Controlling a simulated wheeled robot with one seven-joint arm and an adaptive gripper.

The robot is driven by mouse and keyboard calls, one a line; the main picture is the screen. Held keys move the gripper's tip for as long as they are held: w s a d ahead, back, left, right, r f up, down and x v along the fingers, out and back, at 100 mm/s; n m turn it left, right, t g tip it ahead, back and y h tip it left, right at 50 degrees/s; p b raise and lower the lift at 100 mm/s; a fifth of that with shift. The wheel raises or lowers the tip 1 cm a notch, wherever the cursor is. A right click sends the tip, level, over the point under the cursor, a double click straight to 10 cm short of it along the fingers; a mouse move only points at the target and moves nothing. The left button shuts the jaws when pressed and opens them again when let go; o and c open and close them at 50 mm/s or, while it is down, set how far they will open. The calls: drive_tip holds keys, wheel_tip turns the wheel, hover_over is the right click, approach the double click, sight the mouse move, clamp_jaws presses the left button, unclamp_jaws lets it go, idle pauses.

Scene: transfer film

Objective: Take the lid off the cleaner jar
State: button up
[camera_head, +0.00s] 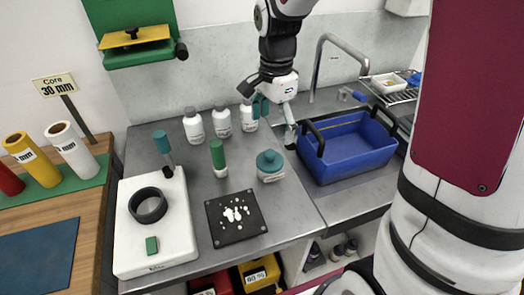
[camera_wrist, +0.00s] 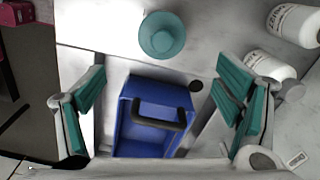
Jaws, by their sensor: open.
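The squat white jar (camera_head: 270,177) stands upright on the grey bench with its teal knobbed lid (camera_head: 269,160) on. Its label is too small to read. In the wrist view the lid (camera_wrist: 162,35) shows from above, near the top middle, and hides most of the jar. My gripper (camera_head: 277,116) is open and empty, with teal finger pads. It is above the bench, behind the jar and apart from it, between the white bottles and the blue tub. In the wrist view its fingers stand wide apart at left and right (camera_wrist: 162,98).
A blue tub (camera_head: 352,172) with black handles stands right of the jar. White bottles (camera_head: 222,122) stand behind, partly by my gripper. A green-topped bottle (camera_head: 218,158) and a black plate (camera_head: 250,226) with white spots are left of the jar. A white block (camera_head: 180,235) lies farther left.

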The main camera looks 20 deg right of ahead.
sight(272, 152)
wheel_tip(272, 152, down, 11)
drive_tip(key=shift+w+r+p, duration=0.1)
drive_tip(key=shift+p, duration=0.25)
drive_tip(key=shift+c, duration=0.6)
drive_tip(key=c, duration=0.8)
